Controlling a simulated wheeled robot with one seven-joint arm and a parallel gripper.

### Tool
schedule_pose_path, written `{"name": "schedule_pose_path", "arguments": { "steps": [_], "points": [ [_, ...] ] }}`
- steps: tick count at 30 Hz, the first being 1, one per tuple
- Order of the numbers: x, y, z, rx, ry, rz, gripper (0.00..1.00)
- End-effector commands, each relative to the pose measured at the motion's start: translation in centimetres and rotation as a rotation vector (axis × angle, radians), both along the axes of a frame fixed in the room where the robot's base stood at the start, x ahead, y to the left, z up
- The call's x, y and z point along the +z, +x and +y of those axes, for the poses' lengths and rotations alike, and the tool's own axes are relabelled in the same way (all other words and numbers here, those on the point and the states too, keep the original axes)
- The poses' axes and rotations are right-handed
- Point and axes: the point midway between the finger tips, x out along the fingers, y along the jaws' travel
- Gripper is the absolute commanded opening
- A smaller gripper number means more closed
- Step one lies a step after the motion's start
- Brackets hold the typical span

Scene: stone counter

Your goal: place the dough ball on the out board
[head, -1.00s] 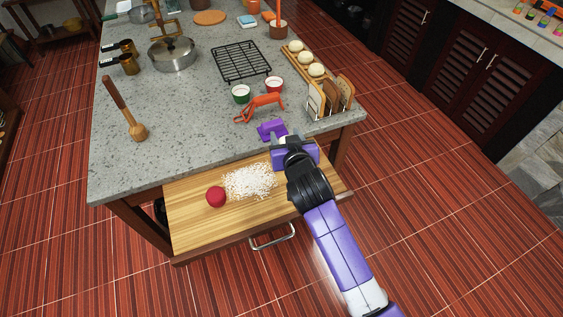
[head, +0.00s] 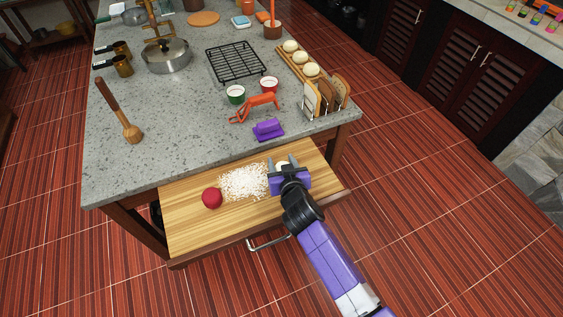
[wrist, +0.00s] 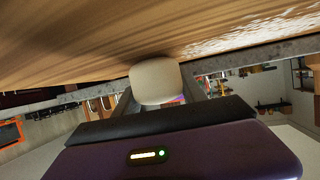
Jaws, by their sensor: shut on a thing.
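My gripper (head: 283,166) is shut on a pale dough ball (wrist: 155,82). The ball also shows between the fingers in the head view (head: 282,164), partly hidden. My gripper is over the right part of the wooden pull-out board (head: 200,235), beside the white flour patch. In the wrist view the ball is close to the wood; I cannot tell whether it touches. A long, narrow wooden board (head: 301,65) with three pale dough balls (head: 312,69) lies at the counter's right edge. I cannot tell which board is the out board.
A red ball (head: 212,198) and flour (head: 244,182) lie on the pull-out board. On the stone counter (head: 190,130) are a purple item (head: 268,130), an orange tool (head: 255,106), a toast rack (head: 326,98), small bowls (head: 236,94) and a black wire rack (head: 236,62).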

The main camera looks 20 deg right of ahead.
Motion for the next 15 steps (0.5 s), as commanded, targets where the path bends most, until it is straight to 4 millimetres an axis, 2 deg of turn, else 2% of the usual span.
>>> {"name": "schedule_pose_path", "arguments": {
  "steps": [6,7,10,15],
  "points": [
    [-0.38,0.02,0.01,0.000,0.001,-0.001,0.06],
    [-0.29,0.01,0.00,0.000,0.001,0.000,0.52],
    [-0.24,0.00,0.00,0.000,0.001,0.000,0.70],
    [-0.24,0.00,0.00,0.000,0.001,0.000,0.70]
  ]
}}
